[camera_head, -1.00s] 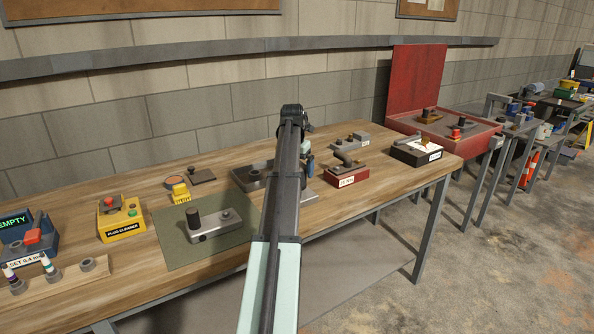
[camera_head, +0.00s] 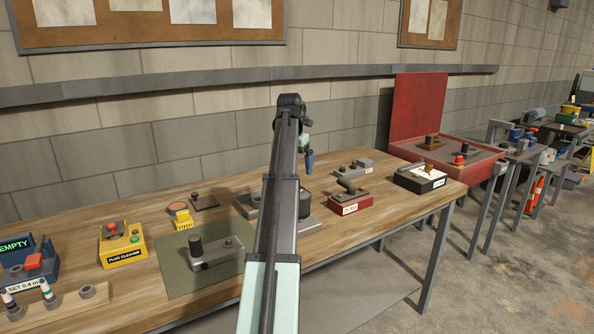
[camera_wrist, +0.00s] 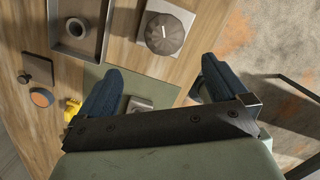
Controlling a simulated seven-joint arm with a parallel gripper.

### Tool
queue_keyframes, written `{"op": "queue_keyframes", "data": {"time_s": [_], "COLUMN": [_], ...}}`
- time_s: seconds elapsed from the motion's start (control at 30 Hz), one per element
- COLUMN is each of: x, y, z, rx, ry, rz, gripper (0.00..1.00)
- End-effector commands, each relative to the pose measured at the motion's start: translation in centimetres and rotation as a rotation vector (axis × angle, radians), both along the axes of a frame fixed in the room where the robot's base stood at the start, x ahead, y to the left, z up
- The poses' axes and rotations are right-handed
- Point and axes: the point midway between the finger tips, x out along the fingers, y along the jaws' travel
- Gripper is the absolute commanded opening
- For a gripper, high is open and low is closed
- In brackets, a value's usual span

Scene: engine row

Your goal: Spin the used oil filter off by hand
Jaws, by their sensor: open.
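A dark, ribbed round canister (camera_wrist: 166,33), which looks like the oil filter, stands on a light grey block (camera_wrist: 187,20) in the wrist view. A pale mark shows on its top. In the head view my arm hides most of it. My gripper (camera_wrist: 162,66) is open and empty, its two blue fingers spread wide. The canister lies ahead of the gap between the fingertips, apart from them. In the head view my gripper (camera_head: 307,162) hangs above the bench, beyond the arm.
A grey tray (camera_wrist: 104,35) with a ring part lies left of the canister. A red-based fixture (camera_head: 350,205) stands to the right. The bench's front edge is close.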

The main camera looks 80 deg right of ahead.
Motion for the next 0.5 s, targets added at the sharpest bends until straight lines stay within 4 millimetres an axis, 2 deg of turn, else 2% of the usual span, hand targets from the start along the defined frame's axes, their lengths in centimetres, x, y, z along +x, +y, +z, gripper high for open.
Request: {"op": "queue_keyframes", "data": {"time_s": [0.03, 0.1, 0.37, 0.5], "x": [0.29, 0.33, 0.2, 0.1], "y": [1.13, 1.98, 1.96, 2.1], "z": [-0.47, -0.92, -1.03, -1.16], "rx": [0.0, -0.012, -0.044, -0.064], "ry": [0.002, 0.008, -0.022, -0.051], "rz": [0.006, -0.007, -0.246, -0.434], "gripper": [1.0, 1.0, 1.0, 1.0]}}
